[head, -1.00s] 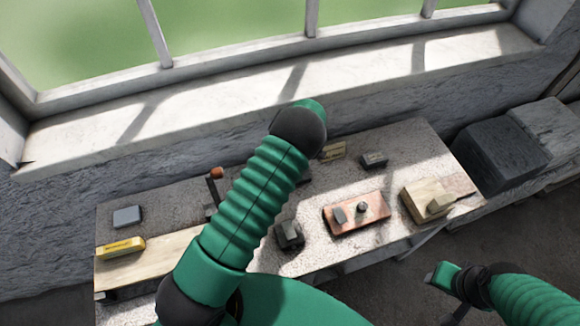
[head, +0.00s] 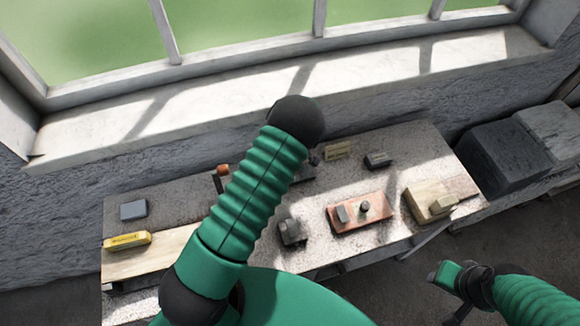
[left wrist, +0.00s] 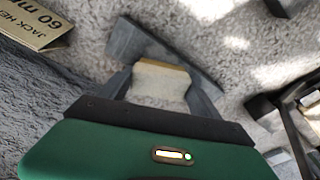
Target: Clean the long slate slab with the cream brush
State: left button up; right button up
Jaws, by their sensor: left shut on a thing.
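My left gripper (left wrist: 161,88) is shut on the cream brush (left wrist: 160,82), a pale block with a tan strip along its far edge, in the left wrist view. The long slate slab (left wrist: 137,44) is dark grey and lies slantwise just beyond the brush, partly hidden by it and a finger. I cannot tell whether brush and slab touch. In the head view my left forearm hides the left gripper and brush. My right gripper (head: 459,298) is low at the right, clear of the bench, and its jaws are too dark to read.
The bench (head: 330,258) holds a yellow block (head: 127,241), a grey block (head: 133,209), a reddish tray (head: 342,224), a wooden block (head: 425,206) and a small dark block (head: 379,160). A lettered card (left wrist: 38,24) stands near the slab. The window sill (head: 210,100) runs behind.

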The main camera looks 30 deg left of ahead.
pick_arm(q)
jog(key=shift+w+d+b, duration=0.15)
jog(key=shift+w, duration=0.4)
jog(key=shift+w+d+b, duration=0.15)
jog(key=shift+w, duration=0.4)
jog(key=shift+w+d+f+b, duration=0.1)
jog(key=shift+w+d+b, duration=0.2)
jog(key=shift+w+b, duration=0.35)
jog(key=shift+w, duration=0.3)
jog(key=shift+r, duration=0.2)
jog(key=shift+s+a+r+p, duration=0.3)
jog(key=shift+s+r+p, duration=0.45)
jog(key=shift+s+p, duration=0.35)
jog(key=shift+f, duration=0.1)
jog(key=shift+s+d+f+p, duration=0.1)
jog(key=shift+s+d+p, duration=0.3)
jog(key=shift+d, duration=0.25)
jog(key=shift+s+d, duration=0.25)
jog(key=shift+s, duration=0.1)
